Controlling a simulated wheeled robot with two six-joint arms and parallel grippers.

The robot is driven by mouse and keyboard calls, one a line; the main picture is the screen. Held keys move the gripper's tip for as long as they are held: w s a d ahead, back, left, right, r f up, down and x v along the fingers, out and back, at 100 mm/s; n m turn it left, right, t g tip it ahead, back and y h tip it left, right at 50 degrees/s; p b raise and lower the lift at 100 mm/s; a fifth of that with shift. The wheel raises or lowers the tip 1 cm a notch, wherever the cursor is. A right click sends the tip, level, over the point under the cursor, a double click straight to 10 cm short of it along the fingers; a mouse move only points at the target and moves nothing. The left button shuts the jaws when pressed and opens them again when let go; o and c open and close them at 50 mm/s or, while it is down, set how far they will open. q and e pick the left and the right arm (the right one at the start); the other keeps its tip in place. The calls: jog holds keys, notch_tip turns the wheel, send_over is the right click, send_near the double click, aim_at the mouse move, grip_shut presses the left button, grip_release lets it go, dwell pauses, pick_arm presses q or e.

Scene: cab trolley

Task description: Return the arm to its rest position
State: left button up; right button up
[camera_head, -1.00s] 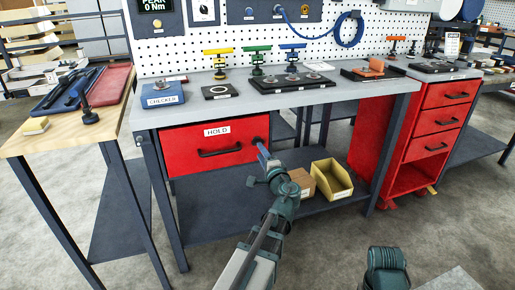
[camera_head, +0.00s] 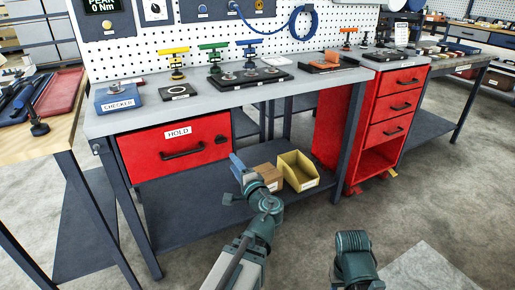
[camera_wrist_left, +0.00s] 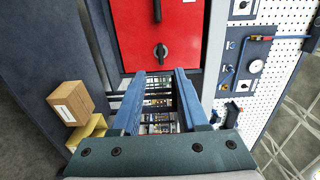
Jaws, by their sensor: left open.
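My left gripper (camera_head: 238,164) is open and empty, in front of the workbench and below right of the red HOLD drawer's knob. Its two blue fingers (camera_wrist_left: 160,76) stand apart in the left wrist view, with nothing between them but background. The red HOLD drawer (camera_head: 150,150) looks shut, with a black handle (camera_head: 184,153) and a dark knob (camera_head: 220,139) at its right. The knob (camera_wrist_left: 161,51) also shows just beyond the fingertips in the wrist view; I cannot tell the exact gap. A green link of my right arm (camera_head: 354,258) shows at bottom right; its gripper is out of view.
A cardboard box (camera_head: 269,177) and a yellow bin (camera_head: 299,171) stand on the lower shelf (camera_head: 190,205), close to my left gripper. The bench top (camera_head: 215,99) holds a blue checker box (camera_head: 118,100) and several stands. A red drawer cabinet (camera_head: 392,120) stands at right. Open floor lies in front.

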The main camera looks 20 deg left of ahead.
pick_arm(q)
jog(key=s+d+f+n+g+h, duration=0.2)
jog(key=s+d+f+g+h, duration=0.25)
jog(key=d+f, duration=0.5)
jog(key=s+d+f+n+g+h, duration=0.35)
jog(key=s+d+f, duration=0.25)
jog(key=d+f, duration=0.3)
jog(key=s+d+f+m+g+h, duration=0.1)
jog(key=s+d+f+g+h, duration=0.25)
jog(key=s+d, duration=0.35)
notch_tip(320, 180, up, 37)
jog(key=d+h+p, duration=0.1)
jog(key=p, duration=3.5)
jog(key=shift+d+p, duration=0.4)
